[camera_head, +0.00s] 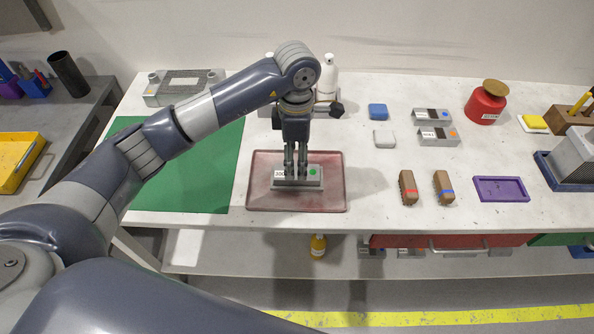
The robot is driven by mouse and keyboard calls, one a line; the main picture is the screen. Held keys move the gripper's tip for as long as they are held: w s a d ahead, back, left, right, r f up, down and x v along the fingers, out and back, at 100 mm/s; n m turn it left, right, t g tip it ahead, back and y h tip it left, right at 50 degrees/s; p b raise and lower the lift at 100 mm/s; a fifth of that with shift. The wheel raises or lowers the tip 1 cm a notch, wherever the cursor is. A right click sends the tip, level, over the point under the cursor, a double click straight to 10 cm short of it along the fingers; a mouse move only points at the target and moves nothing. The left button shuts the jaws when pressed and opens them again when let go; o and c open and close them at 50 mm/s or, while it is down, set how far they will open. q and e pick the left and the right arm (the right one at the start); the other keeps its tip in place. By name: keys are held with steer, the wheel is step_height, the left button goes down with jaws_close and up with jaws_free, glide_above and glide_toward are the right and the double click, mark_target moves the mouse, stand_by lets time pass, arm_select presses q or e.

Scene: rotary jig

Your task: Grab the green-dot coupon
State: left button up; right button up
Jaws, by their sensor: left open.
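The green-dot coupon (314,181) is a grey block with a green dot and a white label on its top. It lies on the reddish tray (330,201) at the middle of the table. My left gripper (296,173) points straight down over the coupon, with its fingers open and their tips at or just above its top middle. The fingers hide part of the label and top. I cannot tell whether they touch the coupon. My right gripper is not in view.
A green mat (200,180) lies left of the tray. A white bottle (328,80) stands behind my left wrist. Right of the tray are two brown brushes (443,188), two grey coupons with blue and orange dots (438,136), and a purple tray (500,189).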

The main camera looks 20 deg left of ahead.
arm_select(q)
step_height(320, 180, down, 4)
steer(key=shift+d+f+p, duration=0.1)
steer(key=shift+f+p, duration=0.05)
steer(key=shift+p, duration=0.85)
steer(key=shift+f, duration=0.45)
jaws_close()
steer(key=shift+r, duration=0.1)
